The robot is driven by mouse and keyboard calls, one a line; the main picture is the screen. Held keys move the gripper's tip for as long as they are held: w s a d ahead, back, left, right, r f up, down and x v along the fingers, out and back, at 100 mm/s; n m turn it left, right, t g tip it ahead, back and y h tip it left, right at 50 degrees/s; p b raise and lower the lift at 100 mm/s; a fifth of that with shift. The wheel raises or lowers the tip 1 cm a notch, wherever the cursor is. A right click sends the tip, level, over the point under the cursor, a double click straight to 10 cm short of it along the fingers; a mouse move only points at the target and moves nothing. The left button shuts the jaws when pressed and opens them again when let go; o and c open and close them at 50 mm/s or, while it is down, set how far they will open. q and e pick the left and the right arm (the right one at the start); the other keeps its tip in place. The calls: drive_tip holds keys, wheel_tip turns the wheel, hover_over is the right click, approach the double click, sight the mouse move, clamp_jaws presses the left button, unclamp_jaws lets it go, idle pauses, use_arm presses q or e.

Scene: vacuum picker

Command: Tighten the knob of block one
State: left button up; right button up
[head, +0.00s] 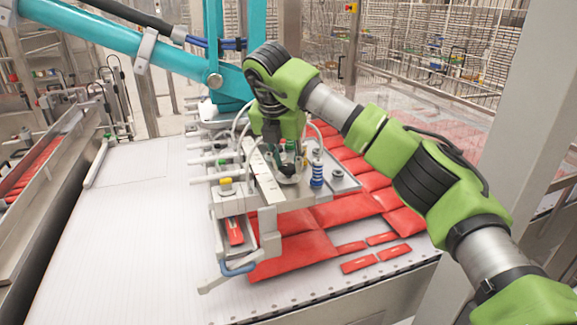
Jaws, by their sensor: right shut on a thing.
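My right arm comes in from the right and reaches over the vacuum picker head (262,185), a grey metal frame with hoses and fittings. My right gripper (285,170) points down among the fittings on its top plate. It is shut on a small part there, which looks like a knob. The fingers and wrist hide most of it, so I cannot tell its block number. A blue ribbed fitting (317,176) stands just right of the gripper. My left gripper is not in view.
A teal arm (150,45) carries the picker head from above left. Red packs (298,252) lie under and beside the head on a white table (130,240). The table's left part is clear. A grey post (500,150) stands at the right.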

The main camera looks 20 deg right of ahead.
drive_tip(key=m, duration=0.1)
drive_tip(key=m+h, duration=0.1)
drive_tip(key=shift+w+a+r+m+g, duration=0.1)
drive_tip(key=shift+w+r+m+g, duration=0.05)
drive_tip(key=shift+m+g, duration=0.25)
drive_tip(key=m+p, duration=0.1)
drive_tip(key=m, duration=0.1)
drive_tip(key=shift+a+r+m+g+h+p, duration=0.1)
drive_tip(key=shift+r+m+g+h+p, duration=0.05)
drive_tip(key=shift+m+g+h+p, duration=0.2)
drive_tip(key=m+g+p, duration=0.1)
drive_tip(key=m+p, duration=0.2)
drive_tip(key=p, duration=0.1)
drive_tip(key=shift+w, duration=0.2)
drive_tip(key=shift+w+f+m+g+p, duration=0.15)
drive_tip(key=shift+m+g+p, duration=0.3)
drive_tip(key=shift+m+p, duration=0.95)
drive_tip(key=shift+n+p, duration=0.4)
drive_tip(key=shift+n, duration=0.05)
drive_tip(key=shift+f, duration=0.1)
drive_tip(key=o, duration=1.1)
